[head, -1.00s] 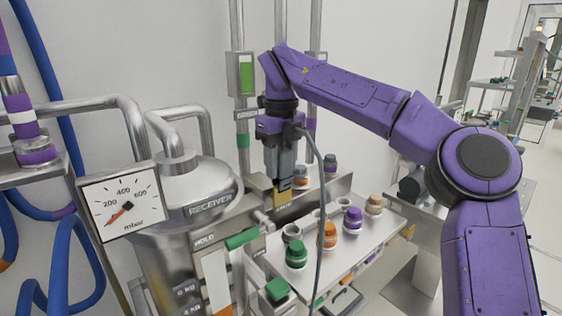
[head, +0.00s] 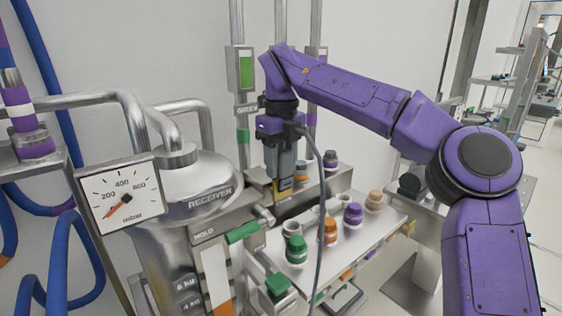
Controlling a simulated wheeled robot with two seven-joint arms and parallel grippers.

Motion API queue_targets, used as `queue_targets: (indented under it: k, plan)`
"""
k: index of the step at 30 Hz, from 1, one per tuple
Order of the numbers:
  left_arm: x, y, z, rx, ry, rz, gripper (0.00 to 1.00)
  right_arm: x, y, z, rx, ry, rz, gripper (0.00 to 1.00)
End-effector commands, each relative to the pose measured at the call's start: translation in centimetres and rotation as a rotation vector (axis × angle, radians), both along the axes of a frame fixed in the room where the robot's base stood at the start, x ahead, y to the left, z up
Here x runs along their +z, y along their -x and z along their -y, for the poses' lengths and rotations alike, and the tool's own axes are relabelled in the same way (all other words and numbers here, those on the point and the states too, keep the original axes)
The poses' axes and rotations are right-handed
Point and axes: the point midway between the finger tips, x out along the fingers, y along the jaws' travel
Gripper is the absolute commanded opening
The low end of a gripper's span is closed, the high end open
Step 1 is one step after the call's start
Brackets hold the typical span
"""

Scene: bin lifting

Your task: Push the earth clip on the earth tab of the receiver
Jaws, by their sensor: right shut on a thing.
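The receiver (head: 183,205) is a shiny steel vessel with a domed lid and a name band, standing left of centre. I cannot make out its earth tab. My right gripper (head: 282,186) points down at the back edge of the steel bench, right of the receiver and apart from it. Its grey fingers are shut on a small brass-yellow piece, which I take to be the earth clip (head: 283,185). The fingers hide most of it. A grey cable hangs from beside the gripper down past the bench front. My left gripper is out of view.
A pressure gauge (head: 119,198) stands in front of the receiver. Pots with green (head: 296,250), orange (head: 328,232), purple and tan lids stand on the bench (head: 360,243). Steel pipes rise behind my gripper.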

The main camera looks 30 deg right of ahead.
Motion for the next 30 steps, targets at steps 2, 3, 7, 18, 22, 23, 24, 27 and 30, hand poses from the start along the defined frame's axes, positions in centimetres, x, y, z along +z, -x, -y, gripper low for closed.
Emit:
queue_targets:
  k: [2,3,7,18,22,23,24,27,30]
  plan:
    - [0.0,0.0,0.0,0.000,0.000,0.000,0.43,-0.1,0.0,0.0,0.000,-0.001,-0.003,0.01]
    - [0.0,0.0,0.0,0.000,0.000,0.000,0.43,-0.1,0.0,0.0,0.000,-0.001,-0.003,0.01]
    - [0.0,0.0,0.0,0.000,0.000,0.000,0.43,-0.1,0.0,0.0,0.000,-0.001,-0.004,0.01]
    - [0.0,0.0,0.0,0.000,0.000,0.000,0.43,-0.2,0.0,0.0,-0.001,-0.001,-0.005,0.72]
    - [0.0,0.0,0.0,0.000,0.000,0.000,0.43,-0.2,0.0,0.0,-0.001,-0.001,-0.004,0.72]
    - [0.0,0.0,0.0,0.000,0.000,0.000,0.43,-0.2,0.0,0.0,-0.001,-0.001,-0.004,0.72]
    - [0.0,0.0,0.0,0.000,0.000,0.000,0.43,-0.1,0.0,0.0,-0.001,-0.001,-0.004,0.72]
    - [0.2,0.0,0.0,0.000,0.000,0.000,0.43,0.7,0.0,0.0,-0.003,0.000,-0.003,0.72]
    - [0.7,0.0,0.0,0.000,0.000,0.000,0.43,2.9,0.0,-0.1,-0.004,0.001,0.000,0.72]
